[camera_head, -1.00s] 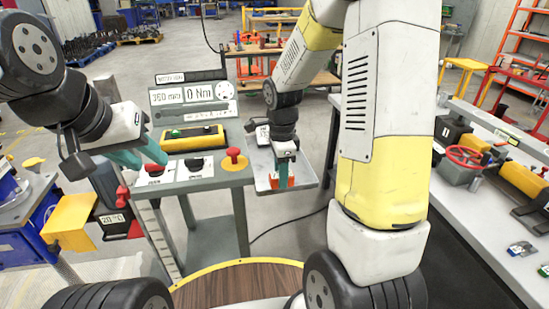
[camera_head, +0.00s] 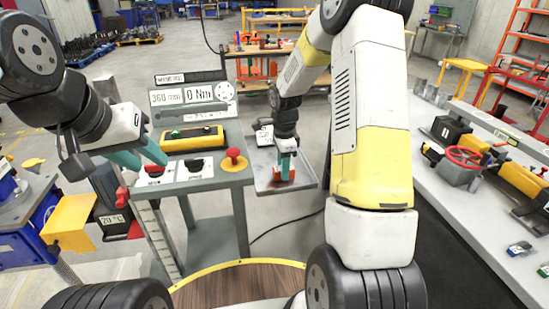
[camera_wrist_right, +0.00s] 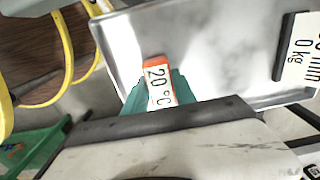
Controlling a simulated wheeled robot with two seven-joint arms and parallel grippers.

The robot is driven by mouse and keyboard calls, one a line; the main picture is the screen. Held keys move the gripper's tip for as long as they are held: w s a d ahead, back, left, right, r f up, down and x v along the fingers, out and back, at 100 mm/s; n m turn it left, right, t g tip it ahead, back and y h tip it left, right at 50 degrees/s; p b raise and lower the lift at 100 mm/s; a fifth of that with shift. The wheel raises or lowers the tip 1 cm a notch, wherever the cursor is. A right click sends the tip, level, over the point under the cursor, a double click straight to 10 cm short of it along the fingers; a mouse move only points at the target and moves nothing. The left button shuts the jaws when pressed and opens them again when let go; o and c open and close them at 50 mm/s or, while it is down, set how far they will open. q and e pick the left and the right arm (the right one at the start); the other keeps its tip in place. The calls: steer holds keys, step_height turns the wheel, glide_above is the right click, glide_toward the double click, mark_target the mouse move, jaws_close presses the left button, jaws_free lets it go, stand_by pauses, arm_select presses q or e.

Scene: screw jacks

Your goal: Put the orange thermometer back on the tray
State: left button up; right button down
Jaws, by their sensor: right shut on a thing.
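The orange thermometer (camera_head: 284,177) is at the lower end of my right gripper (camera_head: 286,172), over the metal tray (camera_head: 262,183). In the right wrist view the thermometer (camera_wrist_right: 158,82) shows a white "20 °C" label. It sits between the teal fingers of my right gripper (camera_wrist_right: 158,95), which are shut on it. The tray (camera_wrist_right: 210,75) spreads out behind it. I cannot tell whether the thermometer touches the tray. My left gripper (camera_head: 152,165) is open and empty by the left part of the console.
A black block with a white "mm 0 kg" label (camera_wrist_right: 297,50) is at the tray's edge. A grey console (camera_head: 200,180) with a red mushroom button (camera_head: 234,157) stands left of the tray. A workbench (camera_head: 480,215) with a red handwheel (camera_head: 463,157) runs along the right.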

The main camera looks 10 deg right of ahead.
steer(key=c, duration=1)
jaws_free()
steer(key=shift+f, duration=0.15)
steer(key=s+r+n+t, duration=0.1)
steer(key=s+r+n, duration=0.15)
steer(key=r, duration=0.75)
steer(key=s+r+n+t, duration=0.1)
steer(key=s+r+n, duration=0.15)
steer(key=r, duration=0.65)
steer(key=shift+s+a+r+n+t+y, duration=0.35)
steer(key=shift+s+r+n+t, duration=0.5)
steer(key=shift+s+n, duration=1.85)
steer(key=shift+s+a+r+n+t+y, duration=0.5)
steer(key=shift+s+r+n, duration=0.95)
steer(key=shift+s, duration=2.3)
steer(key=shift+s+a+r+n+t+y, duration=0.25)
steer(key=shift+s+r+n+t, duration=0.5)
steer(key=shift+s+n, duration=2.1)
